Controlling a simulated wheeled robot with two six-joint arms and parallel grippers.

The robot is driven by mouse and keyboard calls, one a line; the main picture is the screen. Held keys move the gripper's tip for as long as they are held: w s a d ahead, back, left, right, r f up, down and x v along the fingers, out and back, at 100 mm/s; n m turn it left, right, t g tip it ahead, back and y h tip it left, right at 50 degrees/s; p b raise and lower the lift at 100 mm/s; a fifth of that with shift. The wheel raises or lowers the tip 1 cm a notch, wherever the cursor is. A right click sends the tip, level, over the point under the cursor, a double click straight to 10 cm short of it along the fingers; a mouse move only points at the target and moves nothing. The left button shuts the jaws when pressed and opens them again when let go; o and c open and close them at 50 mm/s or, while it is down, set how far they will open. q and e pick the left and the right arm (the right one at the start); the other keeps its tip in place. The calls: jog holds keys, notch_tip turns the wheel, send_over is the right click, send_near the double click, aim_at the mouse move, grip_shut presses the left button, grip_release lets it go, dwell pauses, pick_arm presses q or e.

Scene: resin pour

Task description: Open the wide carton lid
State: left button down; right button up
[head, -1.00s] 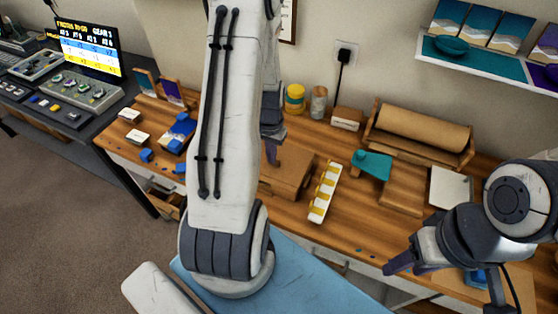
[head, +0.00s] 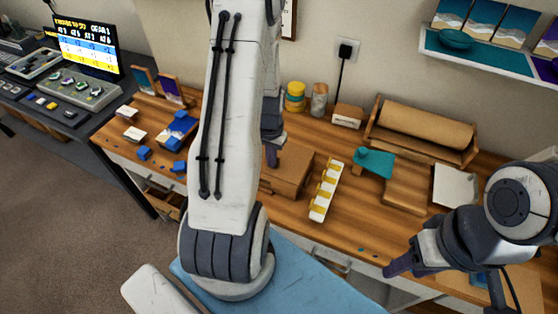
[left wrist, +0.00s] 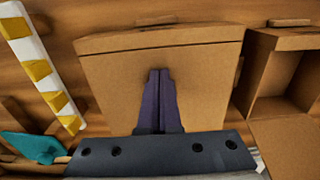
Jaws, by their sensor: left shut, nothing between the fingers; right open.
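The wide carton (head: 294,166) is a brown cardboard box on the wooden bench, partly hidden behind my left arm in the head view. In the left wrist view the carton (left wrist: 205,75) fills the middle, and its broad lid looks down flat, with a narrow lip along the far edge. My left gripper (head: 271,158) is shut and empty, its dark fingers at the carton. In the left wrist view the fingers (left wrist: 160,76) lie together over the lid; I cannot tell whether they touch it. My right gripper (head: 391,268) is open, low at the bench's front right, away from the carton.
A white strip with yellow pieces (head: 326,190) lies right of the carton, with a teal object (head: 374,162) beyond it. In the left wrist view an open brown box (left wrist: 284,75) stands close on the carton's right. A paper roll in a wooden holder (head: 425,125) stands behind.

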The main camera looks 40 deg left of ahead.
pick_arm(q)
jog(key=shift+w+r+p, duration=0.15)
jog(key=shift+r+p, duration=0.4)
jog(key=shift+w+r+p, duration=0.15)
jog(key=shift+r+p, duration=0.35)
jog(key=shift+w+a+r+p, duration=0.1)
jog(key=shift+w+r+p, duration=0.2)
jog(key=shift+r+p, duration=0.25)
jog(key=shift+w+a+r+p, duration=0.1)
jog(key=shift+w+r+p, duration=0.15)
jog(key=shift+r+p, duration=0.25)
jog(key=w+a+r+p, duration=0.2)
jog(key=w+r+p, duration=0.2)
jog(key=w, duration=0.7)
jog(key=shift+w+a+r, duration=0.2)
jog(key=shift+a+r, duration=0.1)
jog(key=shift+r, duration=0.35)
dwell(0.3)
jog(key=shift+w+a+f+b, duration=0.1)
jog(key=shift+w+a+f, duration=0.1)
jog(key=shift+w, duration=0.5)
jog(key=shift+w+a+f+b, duration=0.15)
jog(key=shift+w+f, duration=0.1)
jog(key=shift+w, duration=0.45)
jog(key=shift+w+a+f+b, duration=0.1)
jog(key=shift+w+a+f, duration=0.1)
jog(key=shift+w, duration=0.5)
jog(key=shift+r, duration=0.1)
